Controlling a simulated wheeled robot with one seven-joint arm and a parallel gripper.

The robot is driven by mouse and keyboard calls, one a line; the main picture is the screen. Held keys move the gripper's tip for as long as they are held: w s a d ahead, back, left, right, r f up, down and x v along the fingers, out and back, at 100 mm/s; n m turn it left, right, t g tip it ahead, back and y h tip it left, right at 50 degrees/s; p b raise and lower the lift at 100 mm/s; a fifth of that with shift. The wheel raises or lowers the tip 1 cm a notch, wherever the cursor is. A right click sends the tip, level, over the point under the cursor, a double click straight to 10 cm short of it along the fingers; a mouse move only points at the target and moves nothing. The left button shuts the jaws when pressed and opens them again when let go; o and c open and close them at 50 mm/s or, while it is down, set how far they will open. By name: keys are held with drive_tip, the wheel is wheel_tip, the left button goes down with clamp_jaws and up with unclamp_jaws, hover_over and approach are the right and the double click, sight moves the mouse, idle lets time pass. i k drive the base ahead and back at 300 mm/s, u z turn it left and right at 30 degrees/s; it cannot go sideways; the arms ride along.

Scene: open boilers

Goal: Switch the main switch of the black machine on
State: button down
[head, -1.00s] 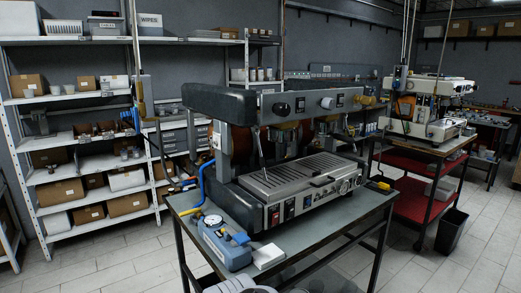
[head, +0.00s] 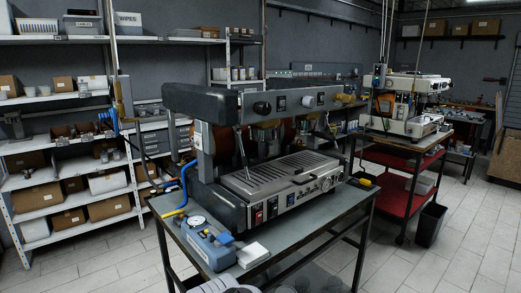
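The black machine (head: 215,106) is a large espresso machine with a steel drip tray (head: 282,172), standing on a grey-topped metal table in the middle of the head view. On its lower front panel, at the left end, sit a red switch (head: 259,217) and a dark switch (head: 273,209) beside it. Which of them is the main switch, and its position, I cannot tell.
A blue device with a gauge (head: 209,243) and a white block (head: 252,254) lie on the table's (head: 312,220) front left. A red cart (head: 396,191) with another machine (head: 406,115) stands behind right, beside a black bin (head: 429,224). Shelves (head: 70,182) line the left wall. Floor at right is clear.

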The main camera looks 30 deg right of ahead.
sight(275, 208)
drive_tip(key=z, duration=0.5)
drive_tip(key=k, duration=0.6)
drive_tip(key=z, duration=0.65)
drive_tip(key=i, duration=0.85)
drive_tip(key=u, duration=1)
drive_tip(key=i, duration=0.3)
drive_tip(key=u, duration=0.25)
